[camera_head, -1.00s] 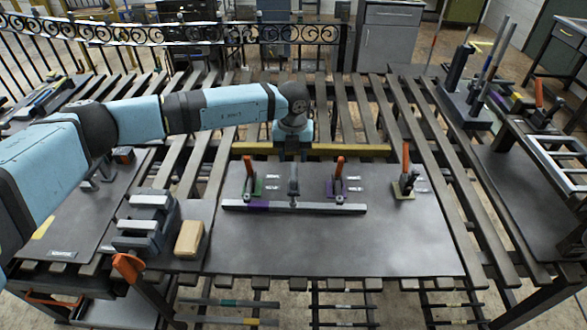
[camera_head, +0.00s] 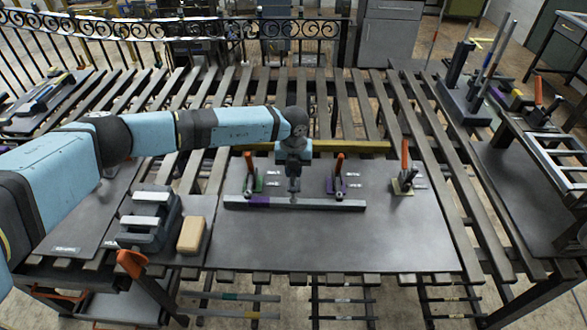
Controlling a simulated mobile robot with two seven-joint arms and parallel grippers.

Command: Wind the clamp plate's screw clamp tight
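The clamp plate (camera_head: 340,245) is a dark flat sheet on the slatted table. A grey bar (camera_head: 320,204) with a purple section lies across it. Toggle clamps with orange handles stand behind the bar, one on a green base (camera_head: 250,178) and one on a purple base (camera_head: 337,180). The screw clamp (camera_head: 294,187) stands between them, its upper part hidden by my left gripper (camera_head: 293,176). The gripper points down over its top; the fingers are too small and overlapped to tell if they grip. My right gripper is out of view.
A third orange-handled clamp (camera_head: 404,170) stands on a tan base at the plate's right. A grey vise-like block (camera_head: 150,220) and a tan block (camera_head: 191,235) sit at the left. The plate's front is clear. A rack with upright rods (camera_head: 470,90) stands at the back right.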

